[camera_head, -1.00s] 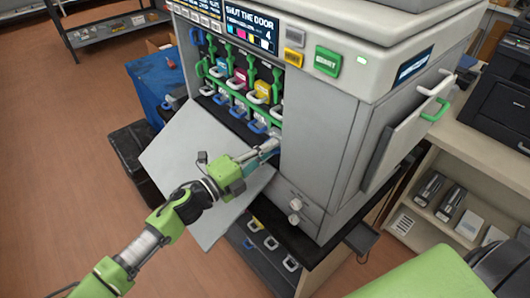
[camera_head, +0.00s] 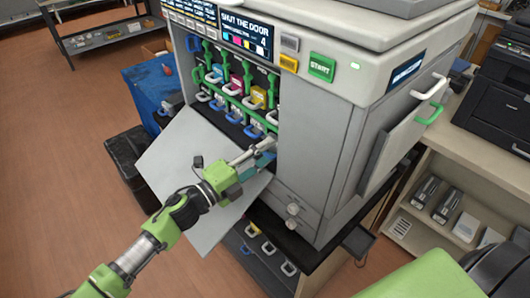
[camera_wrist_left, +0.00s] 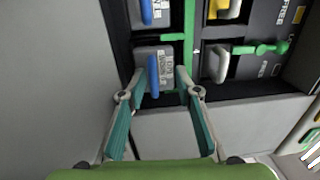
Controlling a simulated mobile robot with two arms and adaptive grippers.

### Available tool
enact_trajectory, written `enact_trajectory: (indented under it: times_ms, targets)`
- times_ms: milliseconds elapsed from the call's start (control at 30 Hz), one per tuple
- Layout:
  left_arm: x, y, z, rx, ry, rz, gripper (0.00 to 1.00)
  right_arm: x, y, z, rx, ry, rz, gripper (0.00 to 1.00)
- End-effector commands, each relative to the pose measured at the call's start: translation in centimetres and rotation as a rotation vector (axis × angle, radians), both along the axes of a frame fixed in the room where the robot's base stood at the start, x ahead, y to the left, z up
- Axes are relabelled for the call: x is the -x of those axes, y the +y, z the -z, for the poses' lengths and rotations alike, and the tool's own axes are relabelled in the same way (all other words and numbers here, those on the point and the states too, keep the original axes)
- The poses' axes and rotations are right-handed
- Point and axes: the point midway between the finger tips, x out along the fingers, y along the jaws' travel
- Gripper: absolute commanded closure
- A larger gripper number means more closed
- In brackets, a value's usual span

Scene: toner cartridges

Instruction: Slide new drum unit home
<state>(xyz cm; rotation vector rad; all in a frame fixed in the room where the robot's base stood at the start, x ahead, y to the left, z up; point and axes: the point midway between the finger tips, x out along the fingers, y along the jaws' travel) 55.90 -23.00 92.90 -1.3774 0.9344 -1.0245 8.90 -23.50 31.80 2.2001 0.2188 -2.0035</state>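The printer (camera_head: 350,120) stands with its front bay open. In the bay, cartridges with white handles sit above a lower row of units with blue handles. My left gripper (camera_head: 268,150) is at the lower right corner of the bay. In the left wrist view the gripper (camera_wrist_left: 162,75) is open, one finger on each side of a grey drum unit's blue handle (camera_wrist_left: 153,76), apart from the handle. That unit sits in its slot; how deep I cannot tell. In the head view the gripper hides it. A green latch (camera_wrist_left: 260,48) is beside it. My right gripper is not in view.
The grey door (camera_head: 190,165) hangs folded down below the bay, under my left arm. The printer's display (camera_head: 245,30) reads "SHUT THE DOOR". A shelf (camera_head: 440,170) with boxes stands at right.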

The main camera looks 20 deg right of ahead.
Motion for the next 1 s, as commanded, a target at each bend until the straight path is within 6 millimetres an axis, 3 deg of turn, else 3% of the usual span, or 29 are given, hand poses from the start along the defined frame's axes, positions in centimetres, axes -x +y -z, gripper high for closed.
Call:
enact_trajectory:
  times_ms: [33, 533, 1000]
  targets:
    - [0.2, 0.2, 1.4, -0.017, 0.011, -0.004, 0.58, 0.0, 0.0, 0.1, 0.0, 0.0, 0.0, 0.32]
    - [0.1, 0.3, 1.5, -0.018, 0.012, -0.005, 0.58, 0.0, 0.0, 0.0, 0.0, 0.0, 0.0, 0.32]
    - [0.8, 2.5, 1.4, -0.019, 0.011, -0.006, 0.58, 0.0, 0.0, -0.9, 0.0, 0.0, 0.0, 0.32]
